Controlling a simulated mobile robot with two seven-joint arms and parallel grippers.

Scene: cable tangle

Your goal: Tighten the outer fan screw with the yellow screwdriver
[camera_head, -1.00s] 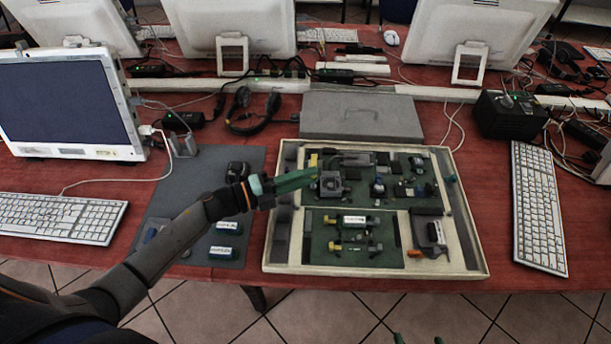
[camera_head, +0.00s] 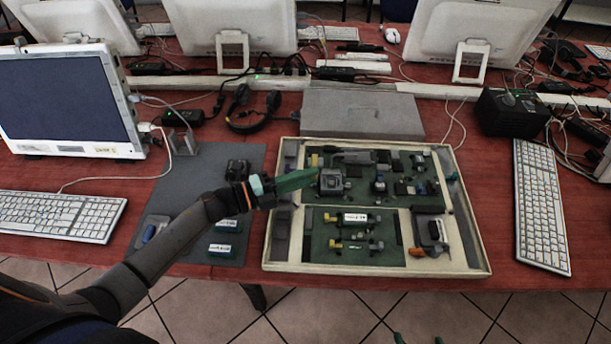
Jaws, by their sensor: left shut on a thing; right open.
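My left gripper (camera_head: 312,175) reaches in from the left over the tray's left side. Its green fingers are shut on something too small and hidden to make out. Its tips are just left of the grey square fan (camera_head: 332,182), close to the fan's upper left corner. I cannot tell whether anything touches the fan, and its outer screw is too small to see. A small yellow part (camera_head: 314,160) shows just beyond the fingertips. I cannot clearly make out the yellow screwdriver. Only the green fingertips of my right gripper (camera_head: 404,339) show at the bottom edge, apart and empty.
The pale tray (camera_head: 375,271) holds green boards with several parts and an orange-tipped tool (camera_head: 416,251). A grey mat (camera_head: 165,185) lies left, partly under my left arm. A closed grey case (camera_head: 362,116) is behind the tray. A keyboard (camera_head: 541,205) lies to the right.

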